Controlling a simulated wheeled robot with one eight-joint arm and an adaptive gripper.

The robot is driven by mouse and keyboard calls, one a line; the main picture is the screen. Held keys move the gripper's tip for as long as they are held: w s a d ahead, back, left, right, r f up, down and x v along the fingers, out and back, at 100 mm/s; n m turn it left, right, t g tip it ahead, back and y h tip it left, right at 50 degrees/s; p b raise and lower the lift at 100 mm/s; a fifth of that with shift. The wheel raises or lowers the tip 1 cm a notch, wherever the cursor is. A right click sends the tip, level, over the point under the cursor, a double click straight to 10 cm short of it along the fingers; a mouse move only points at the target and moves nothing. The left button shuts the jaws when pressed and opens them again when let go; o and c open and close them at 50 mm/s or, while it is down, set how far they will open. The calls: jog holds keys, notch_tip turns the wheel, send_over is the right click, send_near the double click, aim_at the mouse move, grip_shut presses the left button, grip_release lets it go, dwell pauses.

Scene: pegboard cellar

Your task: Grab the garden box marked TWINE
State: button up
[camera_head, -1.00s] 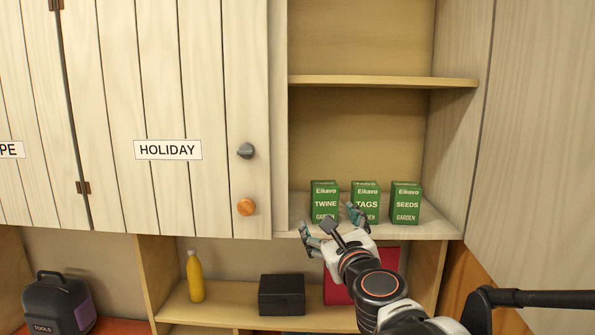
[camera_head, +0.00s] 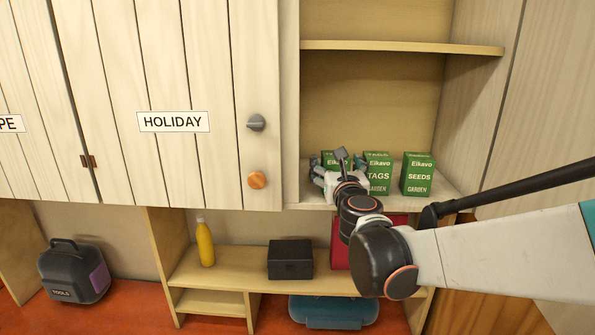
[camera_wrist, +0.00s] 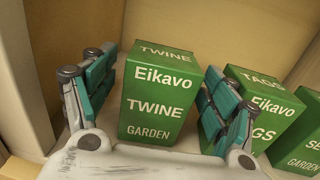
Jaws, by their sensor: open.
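The green garden box marked TWINE (camera_wrist: 157,95) stands upright on the shelf. In the wrist view it sits between the two teal-padded fingers of my gripper (camera_wrist: 155,100), which is open, with a finger on each side. In the head view my gripper (camera_head: 330,178) covers most of the TWINE box (camera_head: 330,157); only its top shows. The TAGS box (camera_head: 379,172) stands just right of it, and my right finger is in the gap between TWINE and TAGS (camera_wrist: 265,100). I cannot tell whether the fingers touch the boxes.
The SEEDS box (camera_head: 418,175) stands right of TAGS. An upper shelf board (camera_head: 400,47) lies above the boxes. The closed HOLIDAY door (camera_head: 180,90) is at the left. Below are a yellow bottle (camera_head: 205,243), a black box (camera_head: 290,259) and a TOOLS case (camera_head: 75,271).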

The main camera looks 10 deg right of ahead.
jog(key=shift+w+d+p, duration=0.15)
jog(key=shift+w+p, duration=0.1)
jog(key=shift+w, duration=1.15)
jog(key=shift+w+d+p, duration=0.1)
jog(key=shift+w+p, duration=0.1)
jog(key=shift+w, duration=1.2)
jog(key=c, duration=1.1)
jog(key=shift+c, duration=0.2)
